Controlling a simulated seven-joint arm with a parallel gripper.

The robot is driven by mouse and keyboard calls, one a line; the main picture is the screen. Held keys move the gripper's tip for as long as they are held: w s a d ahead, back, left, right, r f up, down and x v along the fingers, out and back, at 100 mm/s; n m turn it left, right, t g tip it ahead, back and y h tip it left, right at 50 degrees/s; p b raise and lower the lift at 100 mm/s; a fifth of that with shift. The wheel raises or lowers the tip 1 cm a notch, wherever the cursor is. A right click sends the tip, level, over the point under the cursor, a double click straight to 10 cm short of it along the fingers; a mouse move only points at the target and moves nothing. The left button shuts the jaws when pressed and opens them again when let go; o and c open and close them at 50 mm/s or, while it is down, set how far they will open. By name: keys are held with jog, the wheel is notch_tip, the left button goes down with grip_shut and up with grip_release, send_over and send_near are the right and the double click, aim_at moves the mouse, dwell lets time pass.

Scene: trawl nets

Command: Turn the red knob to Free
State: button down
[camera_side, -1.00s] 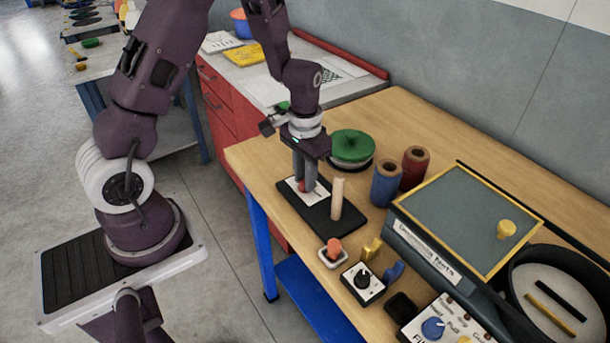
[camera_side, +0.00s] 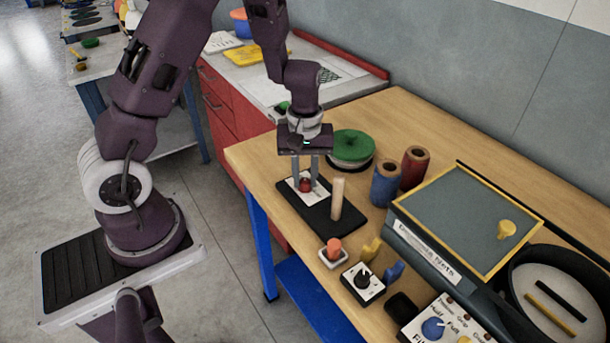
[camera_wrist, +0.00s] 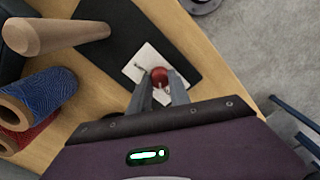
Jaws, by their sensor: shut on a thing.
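The red knob (camera_side: 305,185) sits on a white plate (camera_side: 320,191) on a black base (camera_side: 316,214) on the wooden table. My gripper (camera_side: 305,178) points down and is shut on the knob, one finger on each side. In the wrist view the red knob (camera_wrist: 159,76) shows between the fingertips of my gripper (camera_wrist: 160,84). The white plate (camera_wrist: 147,56) has dark marks beside the knob, too small to read. I cannot tell from these marks which setting the knob points to.
A pale wooden post (camera_side: 337,198) stands on the same base, close to my gripper. A green spool (camera_side: 351,146), blue spool (camera_side: 386,184) and red spool (camera_side: 414,167) stand behind. A black-knobbed switch box (camera_side: 363,284) and an orange-topped button (camera_side: 333,249) are in front.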

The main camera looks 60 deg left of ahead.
aim_at(305, 180)
jog(key=shift+n, duration=1.2)
jog(key=c, duration=1.2)
grip_release()
notch_tip(305, 180, up, 7)
jog(key=shift+r, duration=0.1)
